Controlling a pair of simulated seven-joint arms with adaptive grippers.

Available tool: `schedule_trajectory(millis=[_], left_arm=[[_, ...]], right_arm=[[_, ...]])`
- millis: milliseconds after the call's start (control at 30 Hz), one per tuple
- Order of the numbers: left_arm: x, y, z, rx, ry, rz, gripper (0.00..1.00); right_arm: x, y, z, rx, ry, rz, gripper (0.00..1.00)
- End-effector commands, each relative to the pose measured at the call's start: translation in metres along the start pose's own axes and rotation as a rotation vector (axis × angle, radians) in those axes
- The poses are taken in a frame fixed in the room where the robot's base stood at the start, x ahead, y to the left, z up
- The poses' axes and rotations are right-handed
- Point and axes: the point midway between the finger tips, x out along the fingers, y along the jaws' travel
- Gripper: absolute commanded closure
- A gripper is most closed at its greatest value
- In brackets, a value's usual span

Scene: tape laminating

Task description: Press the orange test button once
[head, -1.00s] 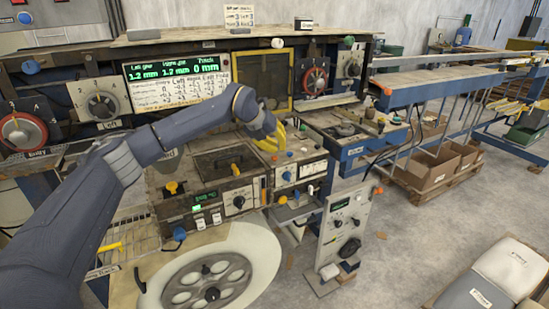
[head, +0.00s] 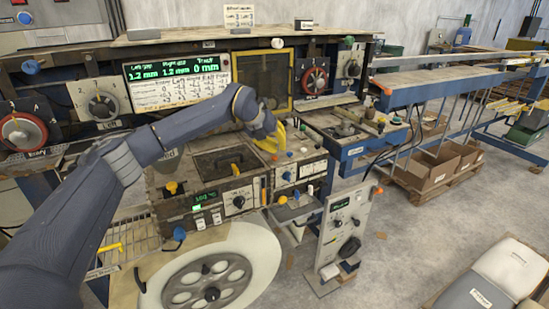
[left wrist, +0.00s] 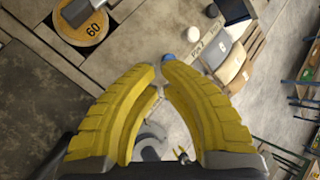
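A small orange knob-like part (head: 283,200) shows at the lower front of the small box (head: 300,171) right of the middle; I cannot tell whether it is the test button. My left gripper (head: 277,140) has yellow fingers and hangs over the back of this box. In the left wrist view its fingertips (left wrist: 160,66) nearly meet, with nothing seen between them. A blue knob (left wrist: 167,57) shows just beyond the tips, and a white round knob (left wrist: 193,34) lies farther up and right. My right gripper is not in view.
A larger control box (head: 207,190) with a yellow knob stands left of the small box. Behind is the rack with a green-lettered display (head: 176,70). A large wheel (head: 208,280) is in front.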

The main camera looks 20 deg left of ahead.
Motion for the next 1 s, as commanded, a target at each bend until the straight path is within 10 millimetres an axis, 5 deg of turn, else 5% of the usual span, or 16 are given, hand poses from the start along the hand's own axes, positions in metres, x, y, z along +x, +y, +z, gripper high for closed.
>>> schedule_trajectory(millis=[1000], left_arm=[[0.008, 0.0044, -0.0043, 0.0, 0.0, 0.0, 1.0]], right_arm=[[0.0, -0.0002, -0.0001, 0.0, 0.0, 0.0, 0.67]])
